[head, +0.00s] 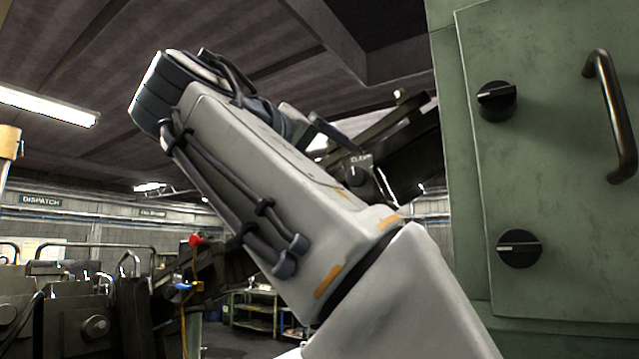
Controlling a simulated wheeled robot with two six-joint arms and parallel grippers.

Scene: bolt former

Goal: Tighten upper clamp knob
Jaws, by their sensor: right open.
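The green door (549,180) stands at the right. Its upper black knob (497,101) has a pale pointer line, tilted slightly. The lower black knob (520,248) has a nearly level pointer line. My right arm crosses the middle of the head view and hides much behind it. My right gripper (335,137) is partly hidden behind this arm, left of the door and apart from the upper knob. It is open, with a dark finger visible, and I see nothing held in it. My left gripper is not in view.
A black handle (613,115) sticks out right of the upper knob. A dark tilted machine part (400,150) with a small labelled knob (358,172) lies behind my arm. Dark machinery (80,310) fills the lower left. A shelf (255,312) stands farther back.

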